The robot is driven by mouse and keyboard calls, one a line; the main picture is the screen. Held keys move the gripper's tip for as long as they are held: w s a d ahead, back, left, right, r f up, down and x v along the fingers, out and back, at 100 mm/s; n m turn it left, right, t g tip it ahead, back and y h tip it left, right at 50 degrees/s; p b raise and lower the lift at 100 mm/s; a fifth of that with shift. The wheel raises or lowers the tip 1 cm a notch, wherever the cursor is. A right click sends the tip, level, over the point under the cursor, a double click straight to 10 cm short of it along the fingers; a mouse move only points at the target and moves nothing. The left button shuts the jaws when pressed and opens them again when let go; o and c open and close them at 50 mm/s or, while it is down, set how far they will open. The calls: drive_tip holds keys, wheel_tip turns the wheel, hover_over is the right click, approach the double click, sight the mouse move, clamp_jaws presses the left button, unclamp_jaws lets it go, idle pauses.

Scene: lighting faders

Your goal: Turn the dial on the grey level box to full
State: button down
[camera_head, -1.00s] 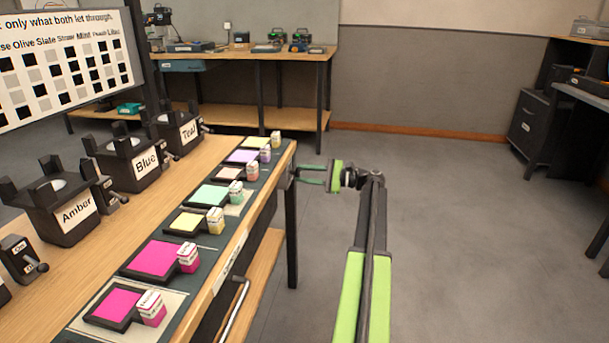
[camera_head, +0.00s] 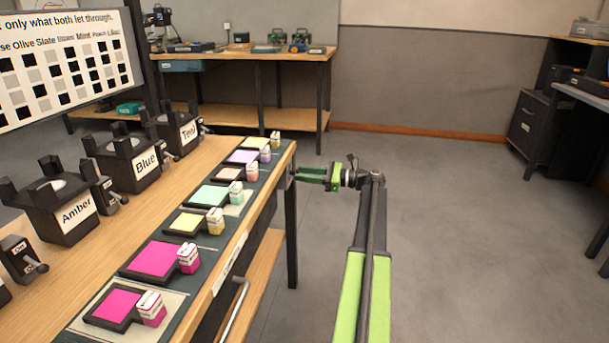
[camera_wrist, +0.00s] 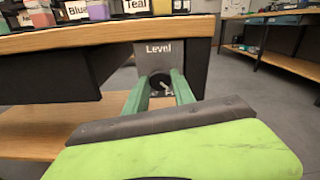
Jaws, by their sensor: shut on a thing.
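The grey level box (camera_wrist: 160,55), marked "Level", hangs under the bench's edge in the wrist view. Its dark round dial (camera_wrist: 160,80) is on its front face, with a pale pointer mark whose exact reading is too small to tell. My gripper (camera_wrist: 160,86) has its two green fingers either side of the dial, shut on it. The fingers cover the dial's sides. In the head view my gripper (camera_head: 300,175) reaches left to the bench's end, where the box and dial are mostly hidden.
The wooden bench (camera_head: 225,155) carries several coloured swatches and small cartons along its edge, and black holders labelled Amber (camera_head: 76,213), Blue (camera_head: 146,163) and Teal (camera_head: 188,131). A second bench (camera_head: 250,54) stands at the back. The floor (camera_head: 460,220) to the right is clear.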

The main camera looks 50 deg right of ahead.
idle(0.4)
drive_tip(key=c, duration=1.1)
unclamp_jaws()
drive_tip(key=shift+o, duration=0.2)
drive_tip(key=v, duration=1.7)
drive_tip(key=shift+s, duration=0.2)
